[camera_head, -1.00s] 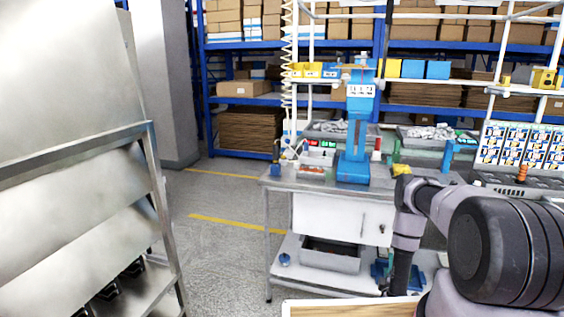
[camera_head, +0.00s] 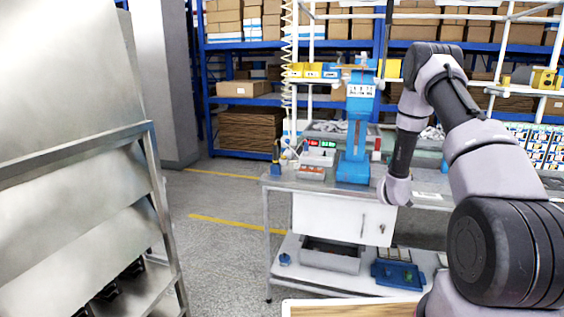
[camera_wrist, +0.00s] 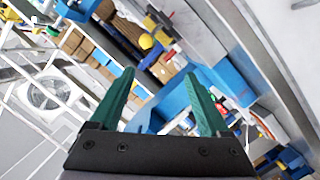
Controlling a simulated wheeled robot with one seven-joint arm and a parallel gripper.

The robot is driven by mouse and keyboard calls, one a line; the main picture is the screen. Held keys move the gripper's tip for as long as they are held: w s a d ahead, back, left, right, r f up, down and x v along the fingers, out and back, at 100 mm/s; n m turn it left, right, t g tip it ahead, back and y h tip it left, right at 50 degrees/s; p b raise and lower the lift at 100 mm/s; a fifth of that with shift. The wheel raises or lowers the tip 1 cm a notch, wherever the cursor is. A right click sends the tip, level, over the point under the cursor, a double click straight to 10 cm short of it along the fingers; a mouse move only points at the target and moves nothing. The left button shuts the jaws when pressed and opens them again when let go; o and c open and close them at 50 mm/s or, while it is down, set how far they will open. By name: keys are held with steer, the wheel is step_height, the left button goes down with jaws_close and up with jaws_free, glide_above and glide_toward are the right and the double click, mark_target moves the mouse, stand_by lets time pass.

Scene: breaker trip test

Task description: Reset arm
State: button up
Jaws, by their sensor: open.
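My gripper (camera_wrist: 160,105) shows in the wrist view with two green fingers spread apart and nothing between them. It is open. Beyond the fingers in that view is a large blue body, tilted in the picture, that looks like the blue press. In the head view my arm rises at the right, bends over and hangs down in front of the workbench. Its fingers cannot be made out there.
A workbench (camera_head: 330,187) carries a blue press (camera_head: 355,140) and small red and green displays (camera_head: 320,144). A blue tray (camera_head: 397,274) sits on its lower shelf. A metal rack (camera_head: 160,190) stands at left. Floor between rack and bench is clear.

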steer(key=s+a+r+m+g+y, duration=0.15)
steer(key=s+a+r, duration=0.25)
steer(key=r, duration=0.5)
steer(key=s+a+r+m+y, duration=0.2)
steer(key=s+a+r, duration=0.1)
steer(key=r, duration=0.6)
steer(key=s+a+r+m+g+y, duration=0.15)
steer(key=s+a+r, duration=0.25)
steer(key=r, duration=0.6)
steer(key=s+a+r+g+y, duration=0.1)
steer(key=s+a+r, duration=0.1)
steer(key=s, duration=0.9)
steer(key=s+a+r+m+g+y, duration=0.1)
steer(key=s+a, duration=0.3)
steer(key=s, duration=0.6)
steer(key=s+a+r+m+g+y, duration=0.1)
steer(key=s+a+r+g+y, duration=0.1)
steer(key=s, duration=0.9)
steer(key=shift+s+a+r, duration=0.35)
steer(key=shift+a+r, duration=0.2)
steer(key=shift+r, duration=0.05)
